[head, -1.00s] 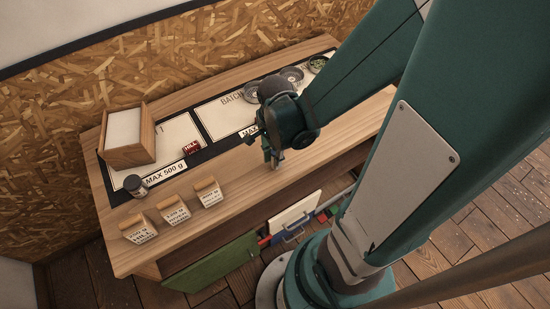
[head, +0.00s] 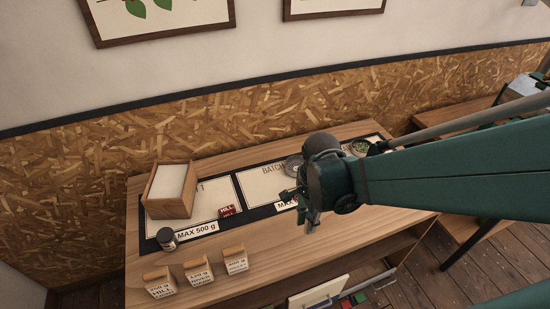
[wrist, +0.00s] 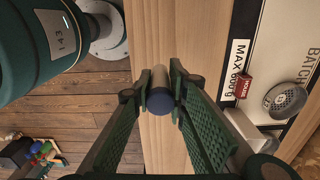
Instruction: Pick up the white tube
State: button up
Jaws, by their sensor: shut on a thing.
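The tube (wrist: 160,76) shows in the wrist view as a short pale grey-white cylinder with a dark blue end (wrist: 160,101) facing the camera. My gripper (wrist: 158,92) is shut on it, with one dark green finger on each side. Behind the tube is the wooden counter. In the head view my gripper (head: 308,222) hangs above the counter's front part, right of centre. The tube cannot be made out there. How high it is above the wood is hard to tell.
The counter (head: 225,273) carries a wooden box (head: 168,190), a dark jar (head: 167,238), a red tag (head: 227,211) and three labelled wooden-topped bags (head: 197,271) at left. Round bowls (head: 361,147) stand at the back right.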

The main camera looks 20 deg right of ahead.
jog(key=shift+r, duration=0.5)
